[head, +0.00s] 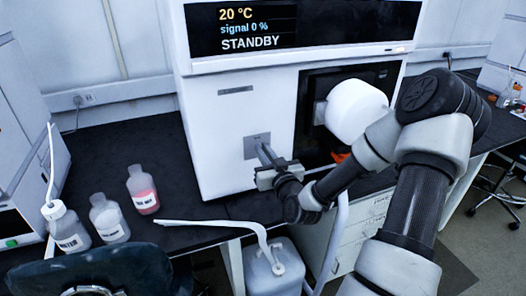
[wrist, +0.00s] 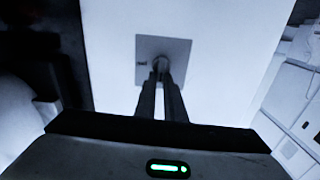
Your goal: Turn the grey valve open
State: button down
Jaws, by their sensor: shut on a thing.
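The grey valve (head: 252,147) is on the front of the white instrument, where a square grey plate surrounds it. In the wrist view the valve's small knob (wrist: 159,62) shows at the tips of my fingers, in front of the square plate. My gripper (head: 265,152) reaches the plate from the lower right in the head view. In the wrist view my gripper (wrist: 160,78) has its two fingers close together, shut on the knob. The fingers hide most of the knob, so its turn angle is hard to tell.
The instrument's display (head: 245,27) reads 20 °C, signal 0 %, STANDBY. A white round part (head: 356,109) sits in a dark bay right of the valve, close to my arm. Several bottles, one pink (head: 142,190), stand on the black bench at left. A jug (head: 272,270) is below.

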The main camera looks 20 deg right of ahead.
jog(key=m, duration=0.2)
jog(key=d+m, duration=0.1)
jog(key=m, duration=0.2)
jog(key=shift+f, duration=0.15)
jog(key=shift+d+f+m, duration=0.1)
jog(key=shift+f+m, duration=0.15)
jog(key=shift+m, duration=1.8)
jog(key=shift+d+f+m, duration=0.15)
jog(key=shift+f+m, duration=0.05)
jog(key=shift+m, duration=1.8)
jog(key=shift+d+f+m, duration=0.1)
jog(key=shift+f+m, duration=0.15)
jog(key=shift+m, duration=1.8)
jog(key=c, duration=1.8)
grip_release()
jog(key=shift+c, duration=0.2)
